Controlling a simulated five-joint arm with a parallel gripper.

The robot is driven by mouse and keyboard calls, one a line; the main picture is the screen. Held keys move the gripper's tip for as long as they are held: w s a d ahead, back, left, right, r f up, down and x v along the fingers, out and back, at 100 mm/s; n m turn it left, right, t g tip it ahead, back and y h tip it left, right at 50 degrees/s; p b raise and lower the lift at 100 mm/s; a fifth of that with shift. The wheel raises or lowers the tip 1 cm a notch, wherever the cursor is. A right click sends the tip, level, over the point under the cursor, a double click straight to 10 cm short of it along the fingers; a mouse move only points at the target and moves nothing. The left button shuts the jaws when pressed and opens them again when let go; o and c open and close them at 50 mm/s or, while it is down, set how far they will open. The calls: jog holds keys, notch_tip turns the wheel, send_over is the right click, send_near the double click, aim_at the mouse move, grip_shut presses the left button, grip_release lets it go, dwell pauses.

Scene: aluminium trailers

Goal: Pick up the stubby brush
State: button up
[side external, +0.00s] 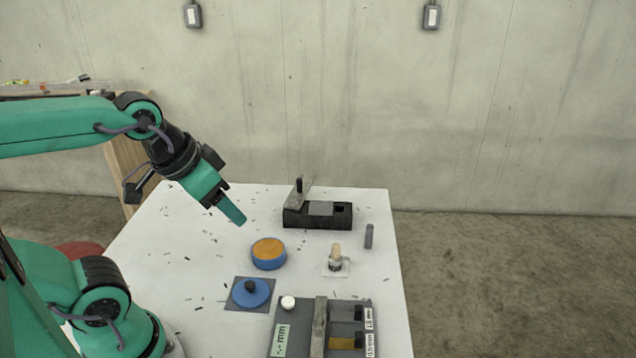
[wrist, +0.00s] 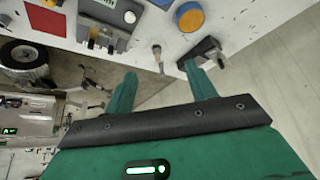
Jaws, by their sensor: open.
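The stubby brush (side external: 335,253) has a pale wooden handle and a dark lower part. It stands upright on a small whitish square at the right of the white table. In the wrist view the brush (wrist: 157,49) shows near the table edge, beyond and between my fingers. My gripper (side external: 232,215) is open and empty, tilted downward above the left back part of the table, well to the left of the brush and higher than it. In the wrist view both green fingers of my gripper (wrist: 160,82) are spread apart with nothing between them.
A blue round tin with an orange top (side external: 268,253) stands left of the brush. A blue lid with a black knob (side external: 262,291), a dark labelled tray (side external: 288,335), a black block holder (side external: 290,219) and a grey cylinder (side external: 369,236) surround it. The table's left back is mostly clear.

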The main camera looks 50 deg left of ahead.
jog(key=n+g, duration=0.2)
jog(key=g, duration=0.4)
send_over(336, 245)
notch_tip(336, 245, down, 15)
jog(key=shift+r, duration=0.15)
jog(key=shift+w+f, duration=0.1)
jog(key=shift+f, duration=0.2)
jog(key=shift+f, duration=0.1)
jog(key=shift+f, duration=1.2)
jog(key=shift+f, duration=0.1)
